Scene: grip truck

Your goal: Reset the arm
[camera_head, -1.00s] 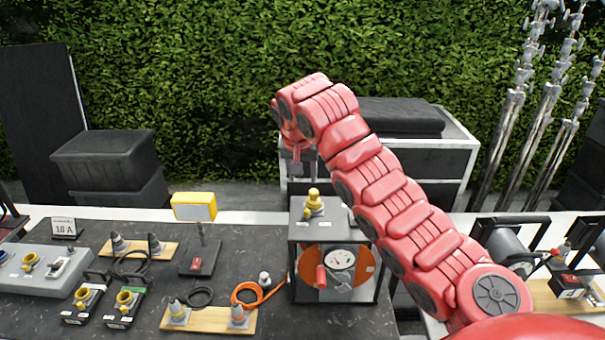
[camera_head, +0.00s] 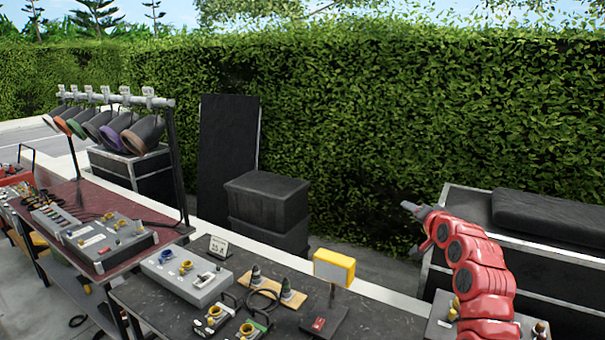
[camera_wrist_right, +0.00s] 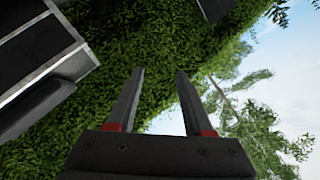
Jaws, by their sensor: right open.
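My right arm (camera_head: 478,270) is red and comes up from the bottom right in the head view. Its gripper (camera_head: 410,208) points left and slightly up, above the gap between the table and the black case. In the right wrist view the two dark fingers (camera_wrist_right: 160,80) stand apart with nothing between them. Behind them are the hedge, a tree and sky. My left gripper is in neither view.
A dark table (camera_head: 375,320) holds a grey control box (camera_head: 185,278), a yellow-framed lamp (camera_head: 334,266) and several connectors. A silver-edged black case (camera_head: 550,277) stands right of the gripper. Stacked black boxes (camera_head: 265,205) stand behind the table. A hedge (camera_head: 350,120) closes the back.

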